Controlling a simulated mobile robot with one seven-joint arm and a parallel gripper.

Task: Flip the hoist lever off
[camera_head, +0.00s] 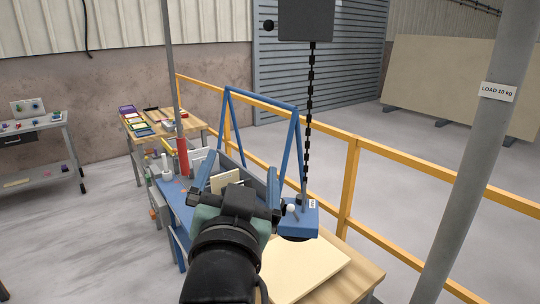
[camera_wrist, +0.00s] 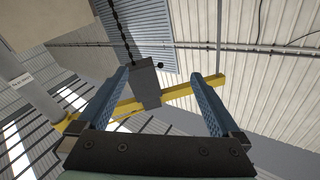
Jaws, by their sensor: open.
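A dark grey hoist box (camera_head: 304,18) hangs at the top of the head view, with a black ball-ended lever (camera_head: 268,25) on its left side. A chain (camera_head: 310,95) runs down from it to a blue block (camera_head: 301,221) with a white ball-ended handle (camera_head: 291,208). Which ball-ended part is the hoist lever is not labelled legibly. My gripper (camera_head: 241,163) is open and empty, its blue fingers raised, left of the chain. In the wrist view the hoist box (camera_wrist: 146,84) and its black ball (camera_wrist: 160,65) show between the open fingers, apart from them.
A blue frame (camera_head: 262,102) and a bench with a pale board (camera_head: 305,265) stand around my arm. A yellow rail (camera_head: 352,185) runs behind. A grey post (camera_head: 470,160) with a load sign (camera_head: 498,92) stands at right. Worktables (camera_head: 40,135) are at left; floor there is clear.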

